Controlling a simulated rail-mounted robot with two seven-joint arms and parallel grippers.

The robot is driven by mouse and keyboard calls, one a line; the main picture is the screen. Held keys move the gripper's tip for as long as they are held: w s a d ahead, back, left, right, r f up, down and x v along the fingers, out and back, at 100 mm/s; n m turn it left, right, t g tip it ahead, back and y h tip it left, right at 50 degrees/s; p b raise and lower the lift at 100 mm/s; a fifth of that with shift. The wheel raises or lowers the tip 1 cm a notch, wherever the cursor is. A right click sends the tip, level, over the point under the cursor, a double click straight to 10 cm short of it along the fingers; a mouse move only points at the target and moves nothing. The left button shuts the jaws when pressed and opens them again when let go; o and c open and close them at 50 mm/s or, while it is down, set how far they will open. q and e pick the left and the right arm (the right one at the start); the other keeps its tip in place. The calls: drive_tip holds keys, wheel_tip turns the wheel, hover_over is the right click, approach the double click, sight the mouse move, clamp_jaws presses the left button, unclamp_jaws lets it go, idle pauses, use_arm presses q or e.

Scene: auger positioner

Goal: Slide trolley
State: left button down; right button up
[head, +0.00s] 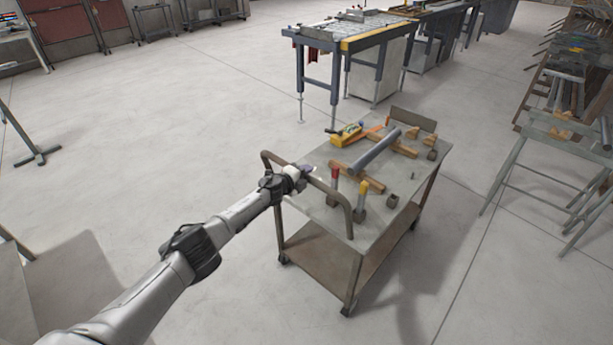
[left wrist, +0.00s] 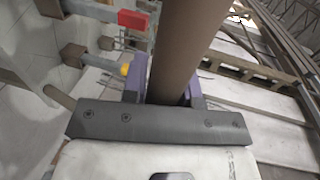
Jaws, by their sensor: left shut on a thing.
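The trolley (head: 393,200) stands in the middle of the head view, a two-shelf cart on castors with a brown tubular handle (head: 347,208) at its near left end. My left gripper (head: 306,172) is at this handle. In the left wrist view the brown handle bar (left wrist: 187,50) runs between the purple fingers of my left gripper (left wrist: 167,88), which is shut on it. The fingertips are partly hidden behind the bar. My right gripper is in neither view.
The trolley top carries a grey pipe (head: 375,152), wooden blocks, a yellow tool (head: 346,135) and red and yellow-topped clamps. A roller table (head: 350,42) stands behind. Sawhorse-like racks (head: 550,140) stand at right. The floor (head: 150,150) left of the trolley is clear.

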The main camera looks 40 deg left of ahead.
use_arm(q)
drive_tip(key=shift+f, duration=0.25)
drive_tip(key=c, duration=1.3)
unclamp_jaws()
drive_tip(key=o, duration=0.4)
drive_tip(key=shift+w+r, duration=0.2)
drive_tip(key=shift+w, duration=0.05)
drive_tip(key=shift+s, duration=0.1)
drive_tip(key=shift+r, duration=0.1)
drive_tip(key=shift+s+r+p, duration=0.2)
drive_tip(key=shift+s+p, duration=0.3)
drive_tip(key=shift+p, duration=0.15)
drive_tip(key=shift+s+a+r+p, duration=0.1)
drive_tip(key=shift+s+r+p, duration=0.4)
drive_tip(key=shift+s, duration=1.6)
drive_tip(key=shift+s+d+r+p, duration=0.15)
drive_tip(key=shift+s+p, duration=0.55)
drive_tip(key=shift+s, duration=1.4)
drive_tip(key=shift+s+a+r+p, duration=0.15)
drive_tip(key=shift+s+r+p, duration=0.35)
drive_tip(key=shift+s, duration=1.6)
